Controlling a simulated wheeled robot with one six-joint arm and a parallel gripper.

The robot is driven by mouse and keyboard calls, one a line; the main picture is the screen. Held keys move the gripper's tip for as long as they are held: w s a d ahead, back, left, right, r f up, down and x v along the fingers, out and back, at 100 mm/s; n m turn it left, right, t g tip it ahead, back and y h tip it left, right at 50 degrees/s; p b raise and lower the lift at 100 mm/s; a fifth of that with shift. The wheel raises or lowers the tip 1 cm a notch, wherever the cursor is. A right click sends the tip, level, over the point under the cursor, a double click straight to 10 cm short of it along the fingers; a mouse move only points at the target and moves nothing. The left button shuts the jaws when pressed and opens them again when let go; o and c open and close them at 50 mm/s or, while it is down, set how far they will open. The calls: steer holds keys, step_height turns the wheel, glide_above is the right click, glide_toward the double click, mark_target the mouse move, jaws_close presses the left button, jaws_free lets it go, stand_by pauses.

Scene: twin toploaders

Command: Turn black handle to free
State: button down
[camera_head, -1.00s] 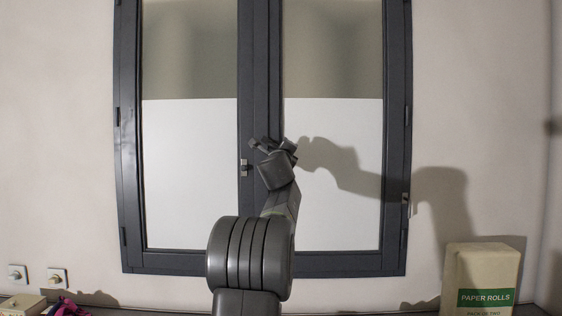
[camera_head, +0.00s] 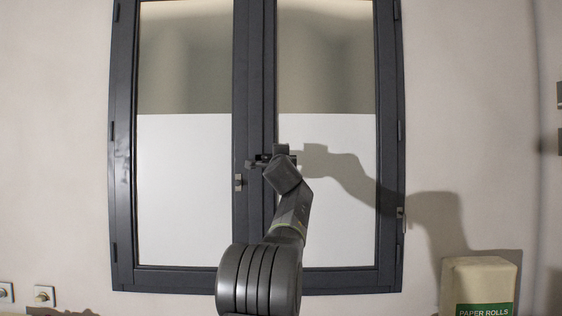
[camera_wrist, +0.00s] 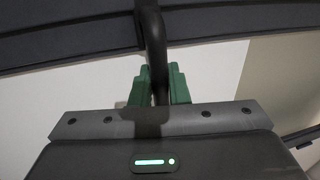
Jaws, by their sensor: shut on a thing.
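The black handle (camera_wrist: 153,35) shows in the wrist view as a curved bar coming down from the dark window frame. My gripper (camera_wrist: 159,82) is shut on it, with one green finger on each side of the bar. In the head view my gripper (camera_head: 275,158) is at the middle post of the window (camera_head: 254,80). My wrist hides most of the handle there, so its exact angle is hard to tell. Both window sashes look closed.
A small metal latch (camera_head: 238,182) sits on the middle post, left of my gripper. Another latch (camera_head: 400,213) is on the right frame edge. A paper rolls box (camera_head: 480,285) stands at the lower right. A wall switch (camera_head: 44,296) is at the lower left.

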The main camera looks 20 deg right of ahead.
stand_by(0.3)
steer(key=c, duration=1.5)
jaws_free()
steer(key=shift+a, duration=0.1)
steer(key=shift+s, duration=0.1)
steer(key=shift+s+f+b, duration=0.2)
steer(key=shift+s+b, duration=0.05)
steer(key=shift+b, duration=0.15)
steer(key=b+v, duration=0.7)
steer(key=v, duration=0.6)
steer(key=shift+r+b, duration=0.1)
steer(key=shift+b, duration=0.2)
steer(key=shift+w, duration=0.1)
